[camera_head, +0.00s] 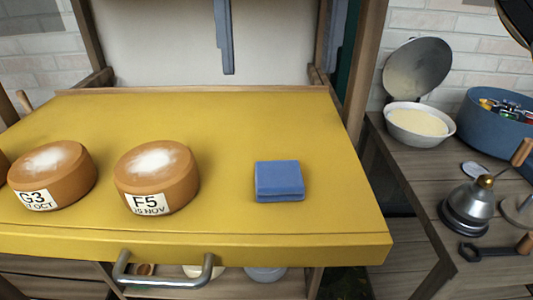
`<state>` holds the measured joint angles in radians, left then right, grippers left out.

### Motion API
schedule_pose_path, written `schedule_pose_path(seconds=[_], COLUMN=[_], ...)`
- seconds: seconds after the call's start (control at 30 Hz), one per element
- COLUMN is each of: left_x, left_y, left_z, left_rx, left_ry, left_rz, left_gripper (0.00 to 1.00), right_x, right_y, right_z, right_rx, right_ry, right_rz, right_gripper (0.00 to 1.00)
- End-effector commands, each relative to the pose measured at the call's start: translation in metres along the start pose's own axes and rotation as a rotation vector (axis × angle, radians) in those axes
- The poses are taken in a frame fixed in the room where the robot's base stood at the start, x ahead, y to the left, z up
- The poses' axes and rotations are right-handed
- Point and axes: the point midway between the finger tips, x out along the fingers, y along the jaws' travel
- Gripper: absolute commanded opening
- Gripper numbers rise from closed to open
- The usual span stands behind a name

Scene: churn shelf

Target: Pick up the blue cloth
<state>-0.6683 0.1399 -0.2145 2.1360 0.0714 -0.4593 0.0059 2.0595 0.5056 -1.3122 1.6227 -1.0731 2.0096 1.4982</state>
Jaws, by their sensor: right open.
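The blue cloth (279,181) lies folded in a square pad on the yellow shelf top (235,125), right of the middle and near the front edge. It is fully visible and nothing touches it. My right gripper (281,71) shows only by its two grey-blue fingers at the top edge of the view. They are wide apart, empty and point down, above the cloth in the picture and apart from it. My left gripper is not in view.
Two labelled brown rounds, F5 (157,177) and G3 (52,176), stand left of the cloth. A metal handle (163,278) juts from the front. A side table at right holds a cream-filled bowl (419,124), a blue tub (492,121) and a metal kettle-like pot (473,203).

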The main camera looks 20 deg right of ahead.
Motion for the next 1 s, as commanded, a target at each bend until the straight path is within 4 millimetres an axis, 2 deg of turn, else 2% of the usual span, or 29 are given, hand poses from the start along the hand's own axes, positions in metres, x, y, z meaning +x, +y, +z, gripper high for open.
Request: schedule_pose_path(seconds=[0.03,0.2,0.4,0.67,0.83,1.0], left_x=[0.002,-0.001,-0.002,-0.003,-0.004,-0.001], left_y=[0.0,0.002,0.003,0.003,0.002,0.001], left_z=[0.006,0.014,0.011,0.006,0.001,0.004], left_rx=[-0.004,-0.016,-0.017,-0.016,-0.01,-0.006], left_ry=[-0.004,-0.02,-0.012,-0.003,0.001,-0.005], left_rz=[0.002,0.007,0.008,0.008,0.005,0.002], left_gripper=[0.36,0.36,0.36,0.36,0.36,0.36], right_x=[0.012,0.047,0.084,0.103,0.127,0.148], right_y=[0.0,-0.001,0.0,0.0,-0.001,-0.001], right_z=[0.0,-0.001,0.0,0.0,0.0,0.001], right_rx=[-0.003,-0.001,0.0,0.0,-0.001,0.0], right_ry=[0.004,0.003,0.002,0.002,0.004,0.002], right_rz=[-0.001,-0.002,-0.001,0.0,0.0,0.0], right_gripper=[0.82,0.82,0.82,0.82,0.82,0.82])
